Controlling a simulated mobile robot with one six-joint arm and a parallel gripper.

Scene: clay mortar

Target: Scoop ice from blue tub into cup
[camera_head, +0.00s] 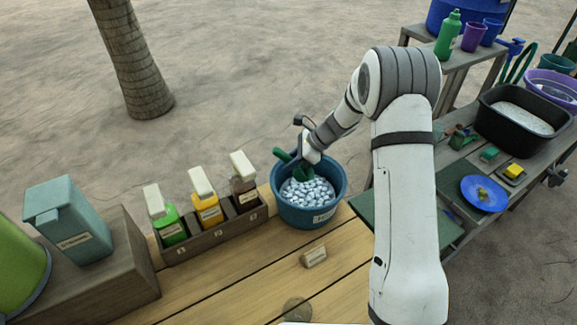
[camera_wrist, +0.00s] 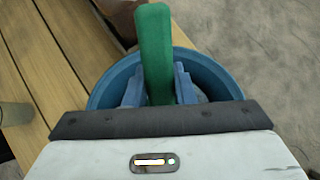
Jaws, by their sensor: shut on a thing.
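The blue tub (camera_head: 328,213) stands on the wooden table and holds many pale ice cubes (camera_head: 308,194). It also shows in the wrist view (camera_wrist: 104,92). My gripper (camera_head: 304,163) is over the tub, shut on a green scoop (camera_head: 283,155). In the wrist view, the scoop's green handle (camera_wrist: 156,45) stands between the two blue fingers of my gripper (camera_wrist: 158,88). The scoop's lower end is at the ice; whether it carries any is hidden. A greyish round thing (camera_head: 297,309), perhaps the cup, stands at the table's near edge, partly cut off.
A wooden rack (camera_head: 212,237) with green, yellow and brown bottles stands left of the tub. A small label block (camera_head: 314,256) lies in front of it. A side table at right carries a black bin (camera_head: 489,122) and a blue plate (camera_head: 470,198). Bare planks lie in front.

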